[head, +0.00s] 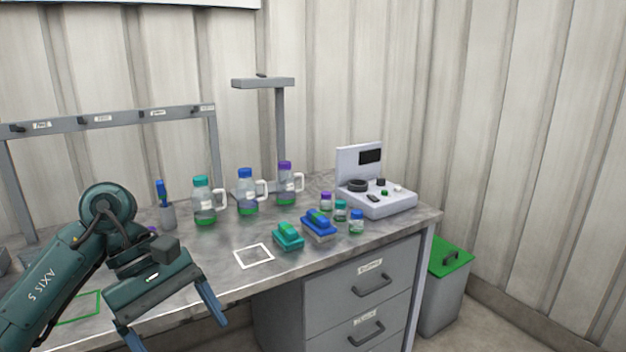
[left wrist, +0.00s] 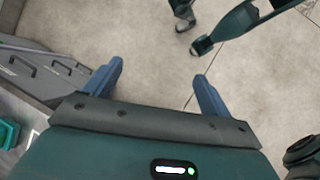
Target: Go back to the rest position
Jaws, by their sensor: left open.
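My left gripper (head: 178,332) is at the lower left of the head view, in front of the bench's front edge. Its two blue fingers are spread apart with nothing between them. In the left wrist view the open fingers (left wrist: 158,72) point over bare floor, clear of the drawers. My right gripper cannot be made out in either view.
The bench (head: 225,264) holds several bottles (head: 246,198), small jars (head: 340,211), teal and blue blocks (head: 288,237) and a white device (head: 388,202). A drawer unit (head: 345,290) stands below. A green-lidded bin (head: 447,280) stands at right.

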